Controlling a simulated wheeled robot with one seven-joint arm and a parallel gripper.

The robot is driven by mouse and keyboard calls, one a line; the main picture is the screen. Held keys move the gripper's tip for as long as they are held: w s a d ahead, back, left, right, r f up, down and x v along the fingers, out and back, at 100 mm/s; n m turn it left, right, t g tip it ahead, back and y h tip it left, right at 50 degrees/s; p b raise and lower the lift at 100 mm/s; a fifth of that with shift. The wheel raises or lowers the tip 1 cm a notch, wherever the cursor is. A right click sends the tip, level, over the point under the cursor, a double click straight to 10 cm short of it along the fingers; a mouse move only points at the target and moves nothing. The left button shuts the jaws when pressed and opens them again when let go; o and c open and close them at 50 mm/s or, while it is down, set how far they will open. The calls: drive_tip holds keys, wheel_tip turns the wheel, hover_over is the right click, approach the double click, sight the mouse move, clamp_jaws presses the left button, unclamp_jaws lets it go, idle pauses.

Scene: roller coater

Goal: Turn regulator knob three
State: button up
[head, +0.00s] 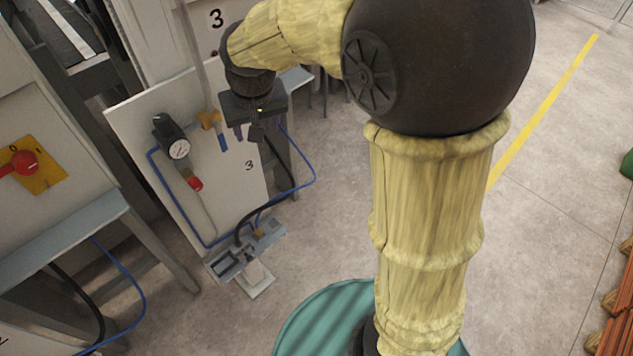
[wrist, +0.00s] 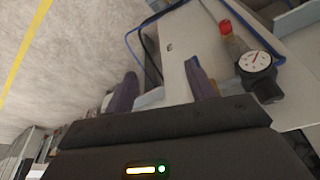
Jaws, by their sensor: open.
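Regulator three is on the white panel marked 3 (head: 225,190). Its black knob (head: 163,126) is at the upper left of the panel, above a round white gauge (head: 179,149). In the wrist view, the gauge (wrist: 254,61) and the black knob (wrist: 266,88) are at the right, outside my fingers. My gripper (head: 247,133) is open and empty, in front of the panel's upper right side and apart from the knob. In the wrist view, its two dark fingers (wrist: 162,70) point toward the panel and bare floor shows at left.
A red fitting (head: 195,183) sits below the gauge. A yellow valve with a blue handle (head: 211,120) is between the regulator and my gripper. A blue hose (head: 308,178) loops around the panel. A red rotary switch (head: 25,163) is at far left.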

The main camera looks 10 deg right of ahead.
drive_tip(key=s+d+f+m+b, duration=0.1)
drive_tip(key=s+d+f+b, duration=0.3)
drive_tip(key=s+d+f, duration=0.3)
drive_tip(key=d+f, duration=0.3)
drive_tip(key=f, duration=0.1)
drive_tip(key=shift+d+f+g, duration=0.2)
drive_tip(key=shift+g, duration=0.1)
drive_tip(key=shift+s, duration=0.1)
drive_tip(key=s+d+f, duration=0.3)
drive_tip(key=s+d, duration=0.1)
drive_tip(key=s, duration=0.2)
drive_tip(key=shift+d+f+m+h, duration=0.2)
drive_tip(key=shift+m+h, duration=0.1)
drive_tip(key=shift+m, duration=0.1)
